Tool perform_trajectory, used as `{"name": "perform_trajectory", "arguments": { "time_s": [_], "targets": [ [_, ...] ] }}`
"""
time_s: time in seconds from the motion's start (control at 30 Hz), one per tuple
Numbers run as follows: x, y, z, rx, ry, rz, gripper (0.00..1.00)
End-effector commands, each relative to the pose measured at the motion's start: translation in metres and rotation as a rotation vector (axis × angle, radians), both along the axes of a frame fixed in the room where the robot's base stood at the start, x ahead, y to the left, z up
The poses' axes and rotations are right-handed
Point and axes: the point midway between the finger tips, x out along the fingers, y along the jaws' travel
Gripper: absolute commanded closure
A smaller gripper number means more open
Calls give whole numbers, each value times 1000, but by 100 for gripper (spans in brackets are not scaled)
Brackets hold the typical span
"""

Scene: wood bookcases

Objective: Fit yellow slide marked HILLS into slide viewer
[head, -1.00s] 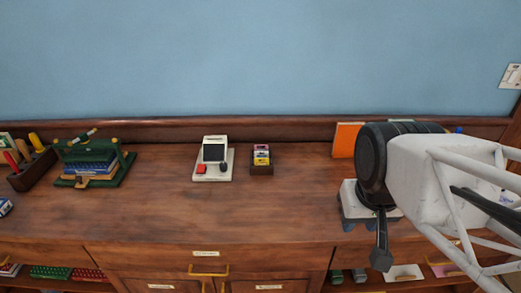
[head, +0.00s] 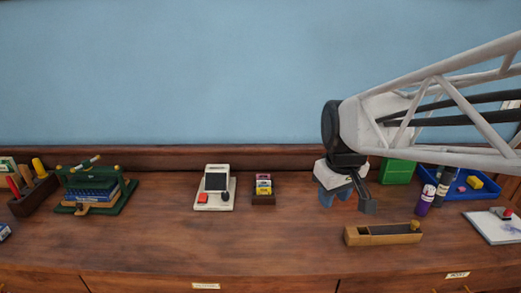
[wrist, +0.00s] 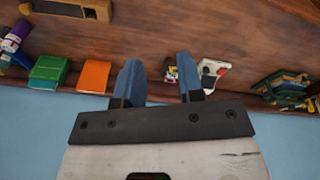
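The slide viewer (head: 216,182) is a small white device with a dark screen, a red button and a dark knob. It stands on the back middle of the desk. Just right of it is a dark slide holder (head: 263,200) with several coloured slides. A yellow slide (head: 263,188) shows among them; its lettering is too small to read. My gripper (head: 335,197) is above the desk, right of the holder. In the wrist view the blue fingers (wrist: 158,75) are apart with nothing between them. The viewer also shows there (wrist: 214,72), beyond the right finger.
A green block (head: 397,171), purple bottle (head: 426,200) and blue tray (head: 465,183) stand further right. The desk between holder and gripper looks clear.

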Motion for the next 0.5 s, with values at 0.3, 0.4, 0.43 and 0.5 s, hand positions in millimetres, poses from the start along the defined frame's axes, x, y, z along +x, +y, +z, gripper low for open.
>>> {"name": "perform_trajectory", "arguments": {
  "time_s": [0.3, 0.4, 0.43, 0.5],
  "targets": [
    [80, 19, -10, -30, 33, 214, 65],
    [105, 25, -16, -39, 43, 283, 65],
    [112, 27, -18, -41, 45, 303, 65],
    [129, 32, -23, -47, 52, 350, 65]
  ]
}}
